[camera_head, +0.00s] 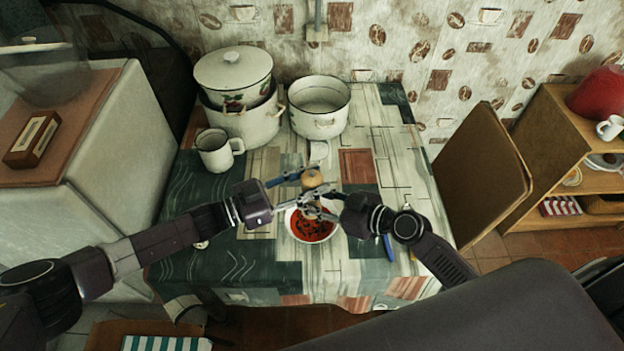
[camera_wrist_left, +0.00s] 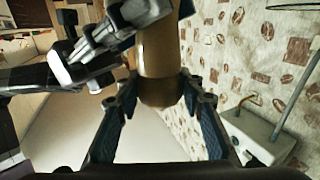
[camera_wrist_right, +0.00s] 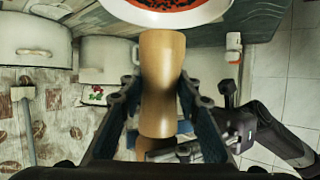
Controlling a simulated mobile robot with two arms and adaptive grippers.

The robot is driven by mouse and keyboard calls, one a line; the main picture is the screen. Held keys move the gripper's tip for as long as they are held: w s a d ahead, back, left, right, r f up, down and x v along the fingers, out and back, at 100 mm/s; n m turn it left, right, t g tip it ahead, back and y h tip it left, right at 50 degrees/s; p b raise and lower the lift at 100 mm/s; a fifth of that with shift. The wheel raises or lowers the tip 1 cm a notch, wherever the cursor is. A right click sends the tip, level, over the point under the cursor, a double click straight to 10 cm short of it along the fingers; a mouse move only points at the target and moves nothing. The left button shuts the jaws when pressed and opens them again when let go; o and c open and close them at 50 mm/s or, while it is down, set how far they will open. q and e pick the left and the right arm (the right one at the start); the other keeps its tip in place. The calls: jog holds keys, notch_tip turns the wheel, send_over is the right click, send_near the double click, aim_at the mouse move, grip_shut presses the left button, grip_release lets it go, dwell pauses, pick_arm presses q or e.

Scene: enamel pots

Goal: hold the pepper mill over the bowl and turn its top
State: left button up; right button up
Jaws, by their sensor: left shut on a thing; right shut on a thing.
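The tan wooden pepper mill (camera_head: 311,179) is held in the air over the white bowl (camera_head: 292,228), which has red contents with dark specks. My left gripper (camera_head: 300,183) is shut around the mill's rounded top end; this also shows in the left wrist view, with the mill (camera_wrist_left: 158,62) between the fingers. My right gripper (camera_head: 322,208) is shut on the mill's body below. In the right wrist view the mill (camera_wrist_right: 160,75) stands between its fingers, with the bowl's rim (camera_wrist_right: 215,12) beyond. The mill looks about upright. The grippers partly cover it and the bowl.
A white mug (camera_head: 213,150), a lidded enamel pot (camera_head: 233,78) on another pot (camera_head: 245,124), and an open pot (camera_head: 320,105) stand at the table's back. A blue-handled utensil (camera_head: 388,247) lies right of the bowl. A chair (camera_head: 482,170) stands right. The table front is mostly clear.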

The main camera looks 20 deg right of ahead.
pick_arm(q)
jog(key=shift+w+r, duration=0.1)
jog(key=shift+r, duration=0.05)
jog(key=o, duration=1.2)
jog(key=s+a, duration=0.1)
jog(key=a, duration=1.1)
jog(key=shift+s, duration=0.35)
jog(key=shift+d, duration=0.1)
